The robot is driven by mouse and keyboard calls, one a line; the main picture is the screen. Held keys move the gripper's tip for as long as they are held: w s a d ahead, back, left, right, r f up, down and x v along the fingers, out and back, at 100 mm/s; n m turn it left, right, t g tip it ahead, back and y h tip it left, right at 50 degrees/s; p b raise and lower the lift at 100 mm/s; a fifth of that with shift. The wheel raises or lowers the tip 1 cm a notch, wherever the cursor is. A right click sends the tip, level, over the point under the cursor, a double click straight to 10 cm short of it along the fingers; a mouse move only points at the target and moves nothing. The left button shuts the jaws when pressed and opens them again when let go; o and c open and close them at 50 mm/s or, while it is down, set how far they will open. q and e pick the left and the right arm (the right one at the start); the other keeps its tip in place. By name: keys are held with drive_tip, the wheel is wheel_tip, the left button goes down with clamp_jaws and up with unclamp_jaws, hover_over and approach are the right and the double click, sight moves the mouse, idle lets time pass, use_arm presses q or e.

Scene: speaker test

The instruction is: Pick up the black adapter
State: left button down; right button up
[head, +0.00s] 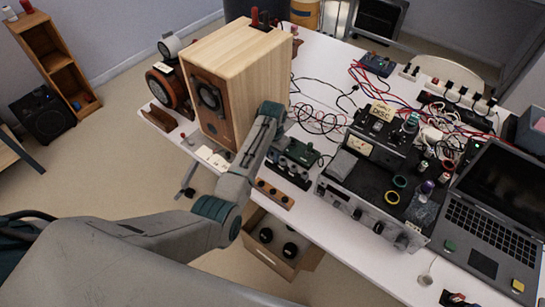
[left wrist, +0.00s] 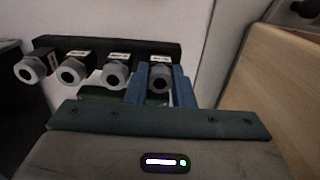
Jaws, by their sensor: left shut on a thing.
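In the left wrist view, a dark rack (left wrist: 120,46) carries a row of several grey-ended adapters with dark centres and small white labels. The blue fingers of my left gripper (left wrist: 162,86) close on both sides of the rightmost adapter (left wrist: 160,75). I cannot tell whether it is lifted from the row. In the head view my left gripper (head: 279,148) is beside the speaker, largely hidden by my own wrist, near the dark row of knobbed parts (head: 288,169). The adapter's black body is hard to make out. My right gripper is not in view.
A wooden speaker (head: 232,82) stands close left of my gripper. A black amplifier (head: 372,190) is to the right, then a laptop (head: 490,215). Red and black cables (head: 318,117) lie behind. A wooden box (head: 262,258) is below the white table's (head: 385,277) front edge.

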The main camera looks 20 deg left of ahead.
use_arm(q)
drive_tip(key=shift+r, duration=0.1)
drive_tip(key=shift+w+r+b, duration=0.1)
drive_tip(key=shift+r+b, duration=0.25)
drive_tip(key=shift+r, duration=0.15)
drive_tip(key=shift+s+r+b, duration=0.25)
drive_tip(key=shift+r+b, duration=0.25)
drive_tip(key=shift+r, duration=0.65)
drive_tip(key=s+r+b, duration=0.1)
drive_tip(key=s+b, duration=0.1)
drive_tip(key=s, duration=1.3)
drive_tip(key=shift+s+d+r, duration=0.2)
drive_tip(key=shift+s+r, duration=0.05)
drive_tip(key=shift+s, duration=0.1)
drive_tip(key=shift+r, duration=0.1)
wheel_tip(320, 180, up, 4)
drive_tip(key=p, duration=0.6)
